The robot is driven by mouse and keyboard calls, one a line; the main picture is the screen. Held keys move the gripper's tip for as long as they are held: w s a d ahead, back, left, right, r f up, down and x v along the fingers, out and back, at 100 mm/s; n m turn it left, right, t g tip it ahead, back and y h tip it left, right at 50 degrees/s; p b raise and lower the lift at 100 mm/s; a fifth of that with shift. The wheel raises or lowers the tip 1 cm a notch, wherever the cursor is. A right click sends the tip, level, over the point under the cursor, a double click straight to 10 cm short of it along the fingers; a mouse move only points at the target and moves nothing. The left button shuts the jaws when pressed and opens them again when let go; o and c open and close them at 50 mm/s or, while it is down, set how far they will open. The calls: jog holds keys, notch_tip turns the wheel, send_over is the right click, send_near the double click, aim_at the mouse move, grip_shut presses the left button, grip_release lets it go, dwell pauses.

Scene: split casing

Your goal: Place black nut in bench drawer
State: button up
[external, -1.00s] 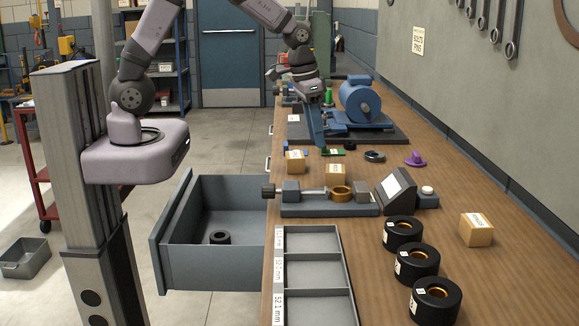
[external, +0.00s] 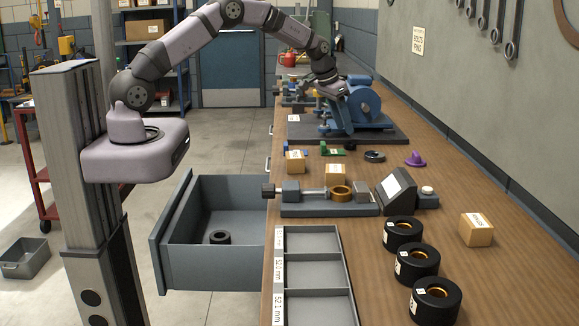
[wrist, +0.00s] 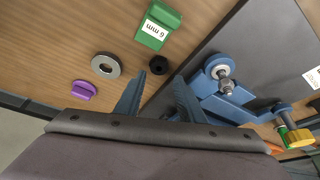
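A small black nut (wrist: 158,64) lies on the wooden bench beside the green 6 mm block in the wrist view; it is a small dark spot (external: 351,147) in the external view. My gripper (wrist: 158,80) has its two blue fingers apart with nothing between them, and the nut lies just beyond the fingertips. In the external view my gripper (external: 343,126) is in front of the blue machine and blends with it. The bench drawer (external: 212,271) is pulled open at the left of the bench, with a black ring-shaped part (external: 220,237) inside.
A grey washer (wrist: 106,66) and purple knob (wrist: 83,90) lie near the nut, with the green block (wrist: 158,25). The blue machine (external: 362,103) stands close to my gripper. A vise fixture (external: 300,208), sorting tray (external: 314,236) and several black rings (external: 436,301) are nearer the camera.

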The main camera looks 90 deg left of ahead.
aim_at(348, 143)
jog(key=shift+p+x, duration=1.45)
jog(key=shift+x, duration=1.45)
jog(key=shift+d, duration=0.15)
grip_shut()
jog(key=shift+r, duration=0.15)
notch_tip(348, 143, up, 10)
jog(key=b, duration=0.3)
